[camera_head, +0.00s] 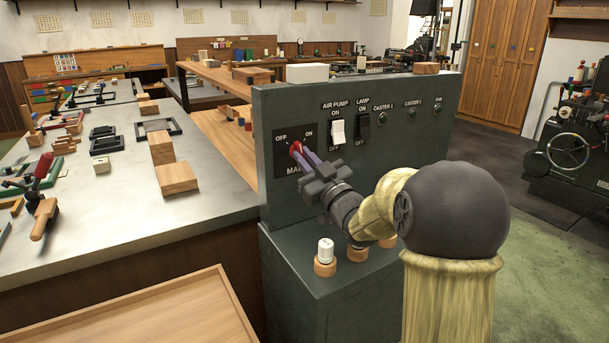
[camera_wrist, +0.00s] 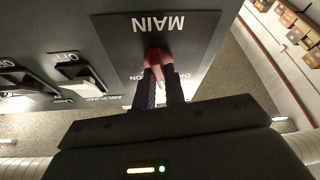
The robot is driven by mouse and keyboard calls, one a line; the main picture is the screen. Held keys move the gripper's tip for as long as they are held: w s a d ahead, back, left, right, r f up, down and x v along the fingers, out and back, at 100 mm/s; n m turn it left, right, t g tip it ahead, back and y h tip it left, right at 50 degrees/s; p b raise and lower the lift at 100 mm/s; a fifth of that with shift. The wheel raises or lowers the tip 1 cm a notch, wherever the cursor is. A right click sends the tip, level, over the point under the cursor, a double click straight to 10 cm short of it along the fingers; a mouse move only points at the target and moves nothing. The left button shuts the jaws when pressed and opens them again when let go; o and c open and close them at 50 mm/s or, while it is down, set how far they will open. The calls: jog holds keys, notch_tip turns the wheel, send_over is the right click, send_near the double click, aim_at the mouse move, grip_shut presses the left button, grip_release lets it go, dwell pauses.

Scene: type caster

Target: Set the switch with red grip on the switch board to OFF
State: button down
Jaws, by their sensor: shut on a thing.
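The switch board (camera_head: 270,110) is a dark grey-green upright panel. Its MAIN switch plate (camera_head: 283,167) is black, with OFF at upper left and ON at upper right. The red grip (camera_head: 295,147) sits below and between these labels; its exact setting is hard to tell. My gripper (camera_head: 304,155) is shut on the red grip from the front right. In the wrist view, upside down, the red grip (camera_wrist: 158,54) shows between my gripper's fingertips (camera_wrist: 160,72), over the plate marked MAIN (camera_wrist: 120,35). The fingers partly cover the grip and the labels.
Small knobs or lamps follow further right. A white-topped peg (camera_head: 325,250) stands on the ledge below. A workbench (camera_head: 110,215) with wooden blocks lies left.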

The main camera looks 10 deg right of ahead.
jog(key=n+g+y+b, duration=0.1)
jog(key=n, duration=0.2)
jog(key=n+g+y+b, duration=0.1)
jog(key=n, duration=0.2)
jog(key=n+g+y+b, duration=0.1)
jog(key=n, duration=0.1)
jog(key=shift+d+n+b, duration=0.1)
jog(key=shift+n+b, duration=0.25)
jog(key=shift+n, duration=0.05)
jog(key=shift+r, duration=0.1)
jog(key=c, duration=1.5)
grip_release()
jog(key=shift+o, duration=0.2)
jog(key=shift+d, duration=0.1)
jog(key=v, duration=1.7)
jog(key=shift+d, duration=0.1)
